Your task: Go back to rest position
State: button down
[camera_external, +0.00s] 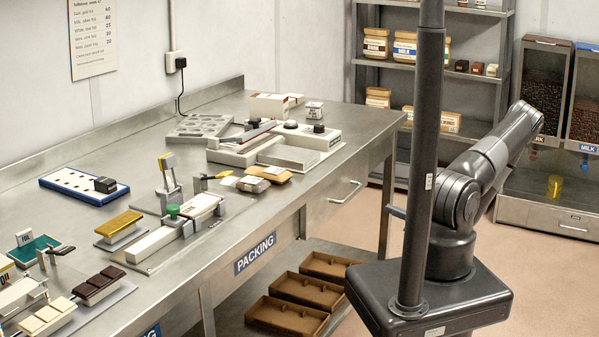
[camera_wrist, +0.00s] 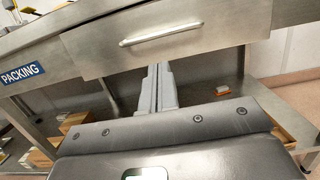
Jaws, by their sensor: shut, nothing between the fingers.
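My gripper (camera_wrist: 158,70) shows in the wrist view with its two grey fingers together and nothing between them. The fingertips appear just below the front of a steel drawer (camera_wrist: 225,27) with a bar handle (camera_wrist: 162,34); I cannot tell the gap between them. In the external view my arm stands at the right, folded beside my column, and my gripper is mostly hidden behind the column.
The packing bench (camera_external: 335,177) stands left of me, loaded with moulds, chocolate bars and tools. Brown trays (camera_external: 287,314) lie on its lower shelf. A rack (camera_external: 490,88) with jars and hoppers (camera_external: 540,85) stand behind. The floor right of my base looks clear.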

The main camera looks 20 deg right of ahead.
jog(key=shift+v, duration=1.5)
jog(key=s+a+r+n+g+h, duration=0.2)
jog(key=s+a+r+n+g, duration=0.15)
jog(key=r+n+g, duration=0.5)
jog(key=s+a+r+n+g+h, duration=0.25)
jog(key=a+r+n+g, duration=0.25)
jog(key=r+n+g, duration=0.3)
jog(key=s+r+n+t+h, duration=0.4)
jog(key=s+r+n+h, duration=0.1)
jog(key=r, duration=0.4)
jog(key=s+r+n+t+h, duration=0.4)
jog(key=r+n, duration=0.1)
jog(key=r, duration=0.5)
jog(key=shift+s+a+r+h, duration=0.25)
jog(key=shift+s+a+h, duration=0.1)
jog(key=shift+a, duration=0.05)
jog(key=shift+n, duration=0.25)
